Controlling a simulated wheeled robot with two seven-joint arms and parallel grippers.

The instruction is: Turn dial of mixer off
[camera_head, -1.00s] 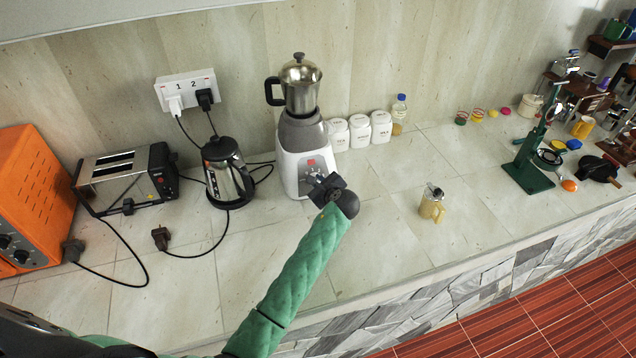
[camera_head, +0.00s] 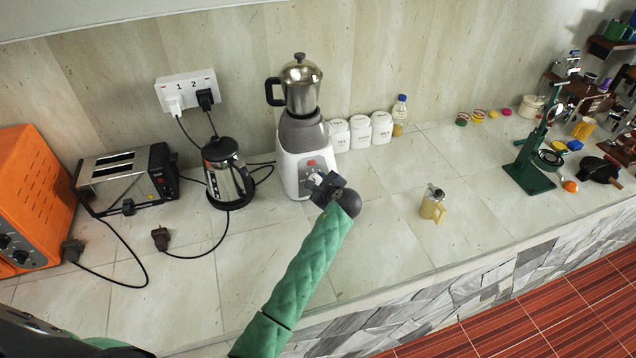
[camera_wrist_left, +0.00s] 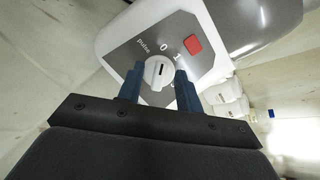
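The mixer (camera_head: 294,172) stands against the wall, white and grey, with a steel jar (camera_head: 300,90) on top. In the left wrist view its front panel shows a round white dial (camera_wrist_left: 158,74) with a raised ridge, the marks "pulse", "0" and "1", and a red switch (camera_wrist_left: 192,45). My left gripper (camera_head: 321,184) is at the front of the mixer and hides the dial in the head view. In the left wrist view its two blue fingers (camera_wrist_left: 158,72) are apart, one on each side of the dial. I cannot tell if they touch it. My right gripper is not in view.
A steel kettle (camera_head: 228,175) stands left of the mixer, with a toaster (camera_head: 125,180) and an orange oven (camera_head: 32,200) farther left. White canisters (camera_head: 360,132) stand behind right. The front counter is mostly clear.

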